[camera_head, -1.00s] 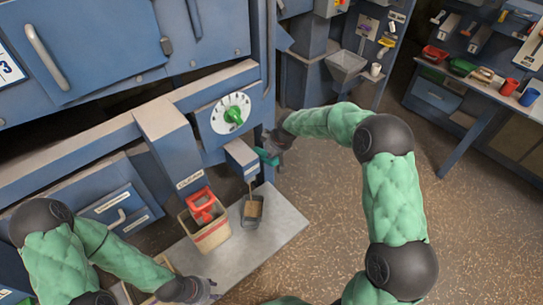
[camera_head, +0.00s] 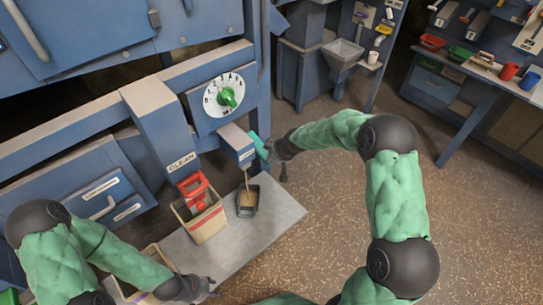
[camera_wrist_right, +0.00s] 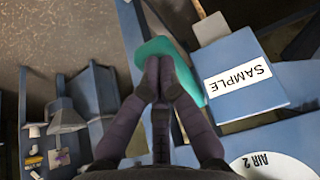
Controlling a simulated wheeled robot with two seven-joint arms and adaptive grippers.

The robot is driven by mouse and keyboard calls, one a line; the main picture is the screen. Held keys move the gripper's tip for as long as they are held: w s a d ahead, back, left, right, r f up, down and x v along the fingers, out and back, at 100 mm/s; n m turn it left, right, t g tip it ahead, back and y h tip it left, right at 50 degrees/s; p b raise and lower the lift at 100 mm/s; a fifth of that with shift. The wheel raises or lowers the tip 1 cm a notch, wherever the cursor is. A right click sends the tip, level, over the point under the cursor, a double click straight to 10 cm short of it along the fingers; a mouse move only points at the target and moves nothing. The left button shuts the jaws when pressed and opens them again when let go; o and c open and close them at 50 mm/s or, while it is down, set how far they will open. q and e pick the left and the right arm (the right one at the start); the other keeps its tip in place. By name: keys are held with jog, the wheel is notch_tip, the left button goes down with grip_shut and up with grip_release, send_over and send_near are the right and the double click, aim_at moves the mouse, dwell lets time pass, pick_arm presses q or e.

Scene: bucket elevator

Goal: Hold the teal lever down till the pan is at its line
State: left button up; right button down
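The teal lever (camera_head: 258,146) sticks out at the right side of the sample spout (camera_head: 237,148) and slopes downward. In the right wrist view the lever (camera_wrist_right: 185,70) lies behind my right gripper (camera_wrist_right: 160,75), whose fingers are together, their tips against it with nothing seen between them. A thin brown stream falls from the spout into the small dark pan (camera_head: 247,207), which holds some brown grain. The pan's line cannot be made out. My left gripper (camera_head: 212,288) is low at the bench's front edge, fingers apart and empty, away from the pan.
A white dial with a green knob (camera_head: 226,95) is above the spout. The grey bench (camera_head: 270,218) is clear right of the pan.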

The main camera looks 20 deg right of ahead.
pick_arm(q)
jog(key=shift+f+b, duration=0.45)
jog(key=shift+f, duration=0.15)
pick_arm(e)
jog(key=shift+w+f, duration=0.15)
jog(key=shift+f, duration=1.1)
jog(key=shift+r, duration=0.15)
dwell(2.4)
